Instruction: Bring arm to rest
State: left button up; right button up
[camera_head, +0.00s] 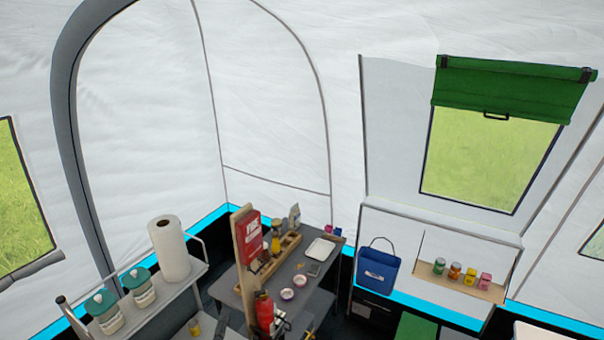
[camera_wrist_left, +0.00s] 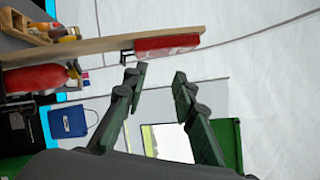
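My left gripper (camera_wrist_left: 158,78) shows in the left wrist view with its two dark fingers spread apart. The gap between them is empty, with the white tent wall behind it. In the head view I cannot clearly make out either gripper. My right gripper does not show in these frames. In the left wrist view, a wooden board (camera_wrist_left: 90,51) with a red box (camera_wrist_left: 165,43) lies beyond the fingertips, apart from them. A red fire extinguisher (camera_wrist_left: 35,80) is to their left.
In the head view, a grey table (camera_head: 325,272) holds bowls and a white tray (camera_head: 320,249). A paper roll (camera_head: 170,250) and lidded jars (camera_head: 104,311) stand on a left shelf. A blue bin (camera_head: 377,271) and a small jar shelf (camera_head: 438,283) are right. The space above is clear.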

pick_arm(q)
jog(key=s+a+f+n+g+y, duration=0.3)
jog(key=s+a+f+n+g, duration=0.1)
jog(key=s+a+f+n, duration=0.3)
jog(key=s+a+f+n+g+y, duration=0.3)
jog(key=s+a+f+n+g, duration=0.1)
jog(key=a+f+n, duration=0.45)
jog(key=s+d+f+n+g+h, duration=0.15)
jog(key=s+f+n+g, duration=0.35)
jog(key=s, duration=0.6)
jog(key=s+f+n+g+h, duration=0.2)
jog(key=s+f+g+h, duration=0.1)
jog(key=s+f, duration=0.55)
jog(key=s+d+f+g+b, duration=0.2)
jog(key=f+b, duration=1)
jog(key=f, duration=2.9)
jog(key=s+f+b, duration=0.4)
jog(key=s+f, duration=0.6)
jog(key=f, duration=0.3)
jog(key=s+f+m+b, duration=0.1)
jog(key=s+f+b, duration=0.4)
jog(key=s+f, duration=0.5)
notch_tip(320, 180, down, 4)
jog(key=shift+s+r+g, duration=0.25)
jog(key=shift+s+g, duration=0.1)
jog(key=shift+g, duration=0.05)
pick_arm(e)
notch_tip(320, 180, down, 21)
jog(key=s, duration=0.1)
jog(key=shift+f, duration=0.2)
